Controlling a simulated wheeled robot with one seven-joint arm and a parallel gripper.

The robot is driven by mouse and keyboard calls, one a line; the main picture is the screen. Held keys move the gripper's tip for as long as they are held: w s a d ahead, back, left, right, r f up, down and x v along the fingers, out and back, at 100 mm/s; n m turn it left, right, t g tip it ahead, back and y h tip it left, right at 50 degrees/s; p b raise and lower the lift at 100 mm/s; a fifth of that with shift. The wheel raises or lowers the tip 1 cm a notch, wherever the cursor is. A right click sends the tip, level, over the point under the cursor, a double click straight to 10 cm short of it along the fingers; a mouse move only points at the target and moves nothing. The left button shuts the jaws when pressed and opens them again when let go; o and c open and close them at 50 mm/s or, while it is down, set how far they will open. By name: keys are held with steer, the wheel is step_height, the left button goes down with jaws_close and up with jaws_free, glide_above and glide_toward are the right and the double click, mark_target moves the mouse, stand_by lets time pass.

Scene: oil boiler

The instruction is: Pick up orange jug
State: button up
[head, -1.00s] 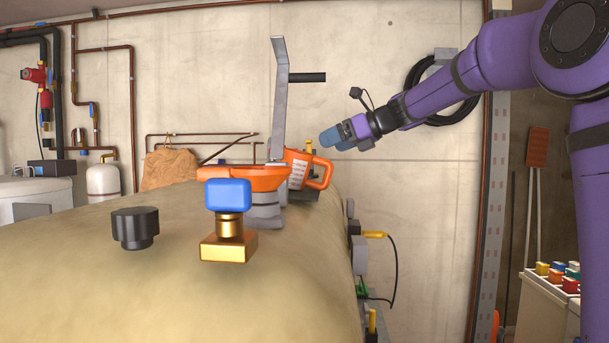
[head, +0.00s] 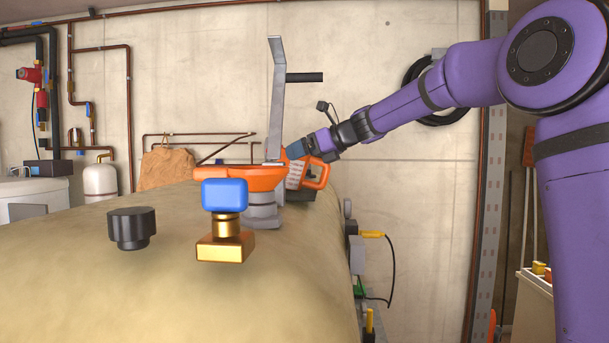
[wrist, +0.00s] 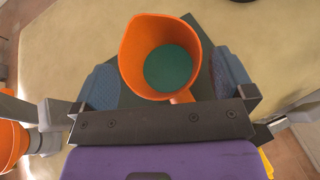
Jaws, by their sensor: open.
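The orange jug (wrist: 130,52) stands upright in the wrist view, seen from above, with its round mouth open and a teal bottom or content inside. Its handle points toward my wrist. In the head view the jug (head: 308,181) shows a pale label and a loop handle, partly hidden behind the orange funnel. My gripper (wrist: 164,80) is open, with one blue finger pad on each side of the jug. In the head view my gripper (head: 296,150) is at the jug's top. I cannot tell whether the pads touch it.
The orange funnel (head: 240,178) and a tall grey lever (head: 278,95) stand close to the left. A blue-topped brass valve (head: 226,215) and black knob (head: 132,228) are nearer on the tan tank (head: 120,290).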

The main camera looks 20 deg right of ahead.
steer(key=c, duration=1.3)
steer(key=shift+o, duration=0.2)
steer(key=shift+r, duration=0.15)
step_height(320, 180, up, 28)
steer(key=shift+f, duration=0.25)
